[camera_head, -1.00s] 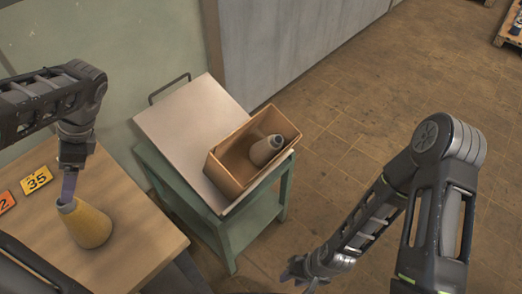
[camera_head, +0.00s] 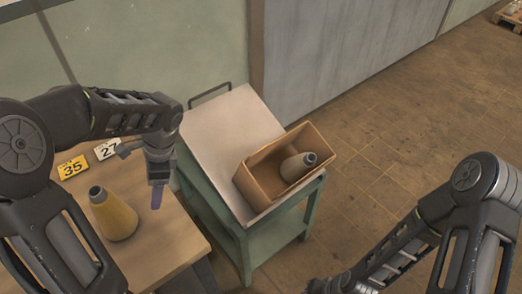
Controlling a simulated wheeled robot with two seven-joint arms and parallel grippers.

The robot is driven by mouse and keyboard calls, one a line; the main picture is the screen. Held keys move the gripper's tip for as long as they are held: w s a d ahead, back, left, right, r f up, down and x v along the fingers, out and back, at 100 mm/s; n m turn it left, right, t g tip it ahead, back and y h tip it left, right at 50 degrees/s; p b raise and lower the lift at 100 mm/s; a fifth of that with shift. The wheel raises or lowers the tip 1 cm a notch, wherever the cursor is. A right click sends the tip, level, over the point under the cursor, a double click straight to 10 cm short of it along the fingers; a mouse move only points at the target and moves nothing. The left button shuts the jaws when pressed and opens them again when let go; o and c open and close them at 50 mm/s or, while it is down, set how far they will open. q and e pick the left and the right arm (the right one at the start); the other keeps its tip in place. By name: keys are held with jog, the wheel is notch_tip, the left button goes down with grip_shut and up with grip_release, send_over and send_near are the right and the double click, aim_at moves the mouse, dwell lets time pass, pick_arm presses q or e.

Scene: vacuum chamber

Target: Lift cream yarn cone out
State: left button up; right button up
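The cream yarn cone (camera_head: 294,168) lies tilted inside an open cardboard box (camera_head: 262,192), its dark tip toward the right. The box stands on the pale top of a green cart (camera_head: 228,140). My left gripper (camera_head: 156,196) points down over the right part of the wooden table, left of the cart and apart from the box; I cannot tell how far its fingers are parted. My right gripper (camera_head: 322,286) is low at the bottom edge, in front of the cart and partly cut off; its fingers are unclear.
A yellow yarn cone (camera_head: 113,214) stands upright on the wooden table (camera_head: 165,248), left of my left gripper. Number cards 35 (camera_head: 72,167) and 27 (camera_head: 107,149) are at the table's back. A wall (camera_head: 330,60) runs behind the cart. Open floor (camera_head: 400,150) lies to the right.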

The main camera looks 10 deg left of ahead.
pick_arm(q)
jog(key=s+d+f+n+t+h+b, duration=0.3)
jog(key=d+f+n+h, duration=0.5)
jog(key=d+f, duration=1.6)
jog(key=s+d+f+n+g, duration=0.1)
jog(key=s+d+f+n, duration=0.3)
jog(key=s+f, duration=0.3)
jog(key=s+n, duration=0.1)
jog(key=s, duration=0.1)
jog(key=shift+s+d+n+y, duration=0.3)
jog(key=shift+s+n, duration=0.05)
jog(key=shift+n, duration=0.05)
jog(key=shift+c, duration=0.5)
